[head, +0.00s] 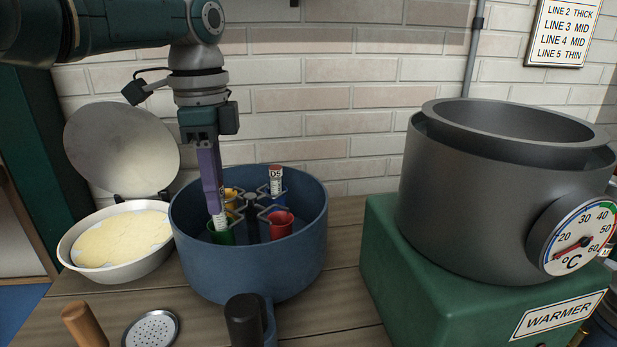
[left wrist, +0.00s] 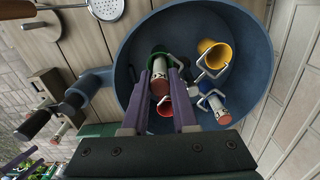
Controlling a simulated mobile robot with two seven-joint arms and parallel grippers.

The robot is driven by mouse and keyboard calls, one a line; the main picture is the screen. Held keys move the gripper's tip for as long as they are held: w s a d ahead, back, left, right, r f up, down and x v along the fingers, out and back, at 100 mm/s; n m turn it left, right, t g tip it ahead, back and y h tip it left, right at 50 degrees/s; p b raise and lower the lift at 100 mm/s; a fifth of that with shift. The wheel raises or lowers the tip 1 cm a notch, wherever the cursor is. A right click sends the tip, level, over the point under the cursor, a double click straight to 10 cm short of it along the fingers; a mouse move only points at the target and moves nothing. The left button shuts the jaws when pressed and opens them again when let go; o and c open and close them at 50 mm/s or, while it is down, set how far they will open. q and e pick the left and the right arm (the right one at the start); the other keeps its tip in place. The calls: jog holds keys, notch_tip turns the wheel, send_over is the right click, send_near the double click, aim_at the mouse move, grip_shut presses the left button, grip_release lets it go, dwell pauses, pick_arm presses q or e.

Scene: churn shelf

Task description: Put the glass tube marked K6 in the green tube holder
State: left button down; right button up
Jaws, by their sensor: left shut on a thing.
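My left gripper (head: 214,205) points down into the blue round tub (head: 245,275), its purple fingers shut on a glass tube (head: 220,221). The tube's lower end is in the green tube holder (head: 222,238), at the tub's left side. In the left wrist view, the brown-capped tube (left wrist: 159,82) shows between the fingers (left wrist: 159,105), with the green holder (left wrist: 153,58) around its far end. I cannot read its mark, nor tell whether it rests on the holder's bottom.
The tub also has a yellow holder (left wrist: 214,50), a red holder (head: 280,225), and a tube marked D5 (head: 276,178) in a blue holder. A dark crank handle (head: 245,318) sticks out in front. A white bowl (head: 78,268) stands left, the green warmer (head: 430,285) right.

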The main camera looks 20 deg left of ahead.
pick_arm(q)
jog(key=shift+f+b, duration=0.85)
jog(key=shift+f, duration=0.1)
jog(key=c, duration=0.6)
grip_release()
jog(key=shift+o, duration=0.3)
jog(key=shift+o, duration=1.2)
jog(key=shift+r, duration=0.15)
notch_tip(320, 180, up, 9)
jog(key=p, duration=0.9)
